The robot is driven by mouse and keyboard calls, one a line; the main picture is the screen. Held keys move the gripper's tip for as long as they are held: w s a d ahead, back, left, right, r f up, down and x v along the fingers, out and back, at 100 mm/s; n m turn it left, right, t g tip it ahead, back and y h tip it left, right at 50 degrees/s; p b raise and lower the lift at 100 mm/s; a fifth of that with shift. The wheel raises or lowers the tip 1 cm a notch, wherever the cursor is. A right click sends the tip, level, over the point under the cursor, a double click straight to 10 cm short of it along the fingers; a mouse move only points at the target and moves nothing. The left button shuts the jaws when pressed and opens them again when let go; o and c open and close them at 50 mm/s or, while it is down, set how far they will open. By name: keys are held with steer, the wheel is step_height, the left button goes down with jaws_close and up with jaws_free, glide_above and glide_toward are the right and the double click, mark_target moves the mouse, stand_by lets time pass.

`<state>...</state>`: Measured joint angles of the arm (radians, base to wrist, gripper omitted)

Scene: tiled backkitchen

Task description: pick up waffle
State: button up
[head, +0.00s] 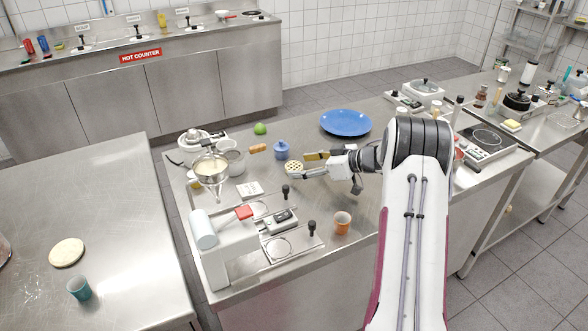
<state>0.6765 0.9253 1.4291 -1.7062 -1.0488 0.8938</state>
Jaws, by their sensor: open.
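The waffle (293,167) is a small round, pale yellow piece with a dotted grid. It appears to lie on the steel counter, near the middle of the head view. My gripper (299,166) reaches in from the right with its fingers pointing left. It is open, with one finger on the far side and one on the near side. The waffle is at the fingertips, partly between them in the picture. I cannot tell whether either finger touches it. My gripper holds nothing that I can see.
A small blue lidded pot (281,151) stands just behind the waffle. A blue plate (346,122) and a green fruit (260,128) lie farther back. An orange cup (342,222) stands nearer the front. A unit with black knobs (286,190) is at front left. Bare counter lies around the cup.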

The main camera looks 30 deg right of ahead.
steer(key=shift+x, duration=1.15)
steer(key=c, duration=1.2)
